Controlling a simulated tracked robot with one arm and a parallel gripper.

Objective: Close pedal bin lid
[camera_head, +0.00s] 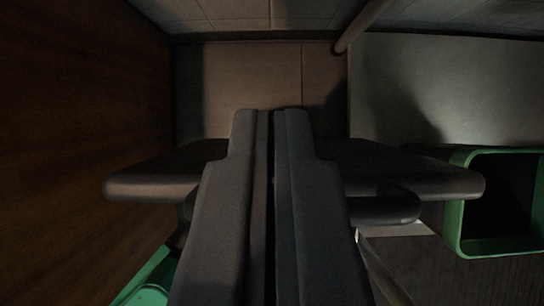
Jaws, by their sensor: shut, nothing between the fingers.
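My gripper (271,112) fills the middle of the view, its two dark fingers pressed together and pointing away from me, with nothing between them. A green box-like thing (454,210) with a dark hollow opening shows at the right edge, partly cut off, to the right of my gripper and apart from it. It may be the pedal bin, but I cannot tell for sure. I cannot make out a lid. Another green piece (148,290) shows at the bottom left, mostly hidden or cut off.
A dark slab with rounded ends (420,180) spans behind my fingers; what it is I cannot tell. A dark brown wooden panel (80,150) fills the left side. A grey wall (450,85) is at the upper right, and a brownish panel (250,75) lies beyond the fingertips.

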